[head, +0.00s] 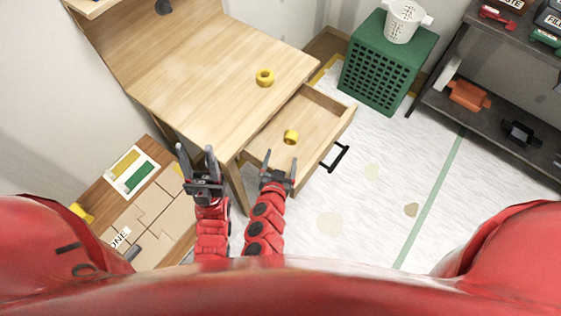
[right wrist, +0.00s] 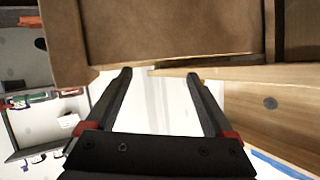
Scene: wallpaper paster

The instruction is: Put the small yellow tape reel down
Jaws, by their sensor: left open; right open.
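A yellow tape reel (head: 291,137) lies in the open wooden drawer (head: 318,118); it looks the smaller of two. The other yellow reel (head: 265,77) lies flat on the desk top (head: 200,65) near its right edge. My right gripper (head: 279,169) is open and empty at the near side of the drawer, below the reel in the head view and apart from it. In the right wrist view the open fingers (right wrist: 160,78) have nothing between them, and no reel shows. My left gripper (head: 195,153) is open and empty, left of the desk's near leg.
The drawer's black handle (head: 335,157) sticks out to the right. A green perforated crate (head: 385,62) with a white basket (head: 404,20) stands behind. A dark shelf (head: 500,120) is at the right. Cardboard boxes (head: 150,215) lie at the lower left. The floor right of the drawer is mostly clear.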

